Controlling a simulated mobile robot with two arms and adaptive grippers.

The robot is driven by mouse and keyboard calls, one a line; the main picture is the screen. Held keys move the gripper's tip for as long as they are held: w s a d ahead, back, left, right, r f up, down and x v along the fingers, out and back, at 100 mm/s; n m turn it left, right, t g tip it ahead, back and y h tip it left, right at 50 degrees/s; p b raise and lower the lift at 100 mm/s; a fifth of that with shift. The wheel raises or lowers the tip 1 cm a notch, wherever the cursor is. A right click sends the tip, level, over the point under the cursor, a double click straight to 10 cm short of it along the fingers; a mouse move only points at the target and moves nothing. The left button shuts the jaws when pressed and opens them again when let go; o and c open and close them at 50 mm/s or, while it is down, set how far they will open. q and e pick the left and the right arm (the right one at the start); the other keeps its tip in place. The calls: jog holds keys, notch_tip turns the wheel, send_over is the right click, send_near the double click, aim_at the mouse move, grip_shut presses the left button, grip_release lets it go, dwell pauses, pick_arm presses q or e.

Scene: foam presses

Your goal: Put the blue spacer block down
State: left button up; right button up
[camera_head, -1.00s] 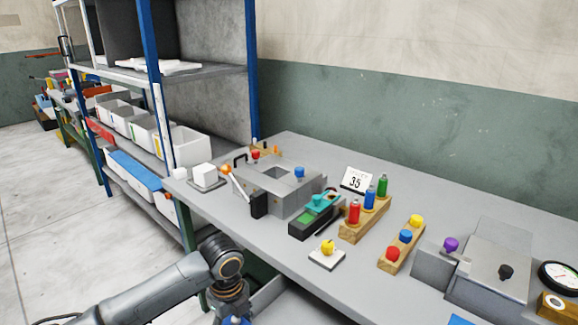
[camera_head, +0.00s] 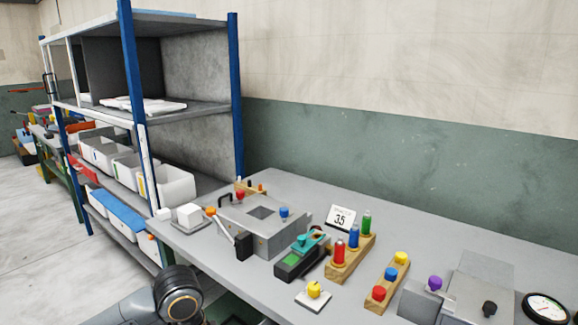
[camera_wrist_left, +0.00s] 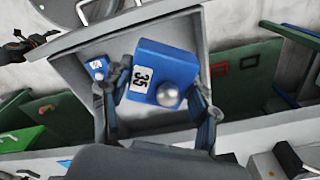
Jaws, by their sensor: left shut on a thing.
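The blue spacer block (camera_wrist_left: 160,62) carries a white label reading 35 and a silver ball knob. It fills the middle of the left wrist view. My left gripper (camera_wrist_left: 160,88) is shut on it, one finger at each side. Behind the block is a grey open tray or drawer (camera_wrist_left: 110,48). I cannot tell how far the held block is above the tray floor. In the head view only my left arm shows, at the bottom edge. My right gripper is not in view.
A shelf with white bins (camera_head: 172,184) stands at the left. The bench's back right is clear.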

pick_arm(q)
jog(key=s+a+r+n+b, duration=0.1)
jog(key=s+a+n+b, duration=0.1)
jog(key=s+n, duration=0.6)
jog(key=shift+s+a+r+n+b, duration=0.25)
jog(key=shift+s+a+n+b, duration=0.1)
jog(key=shift+n, duration=2.75)
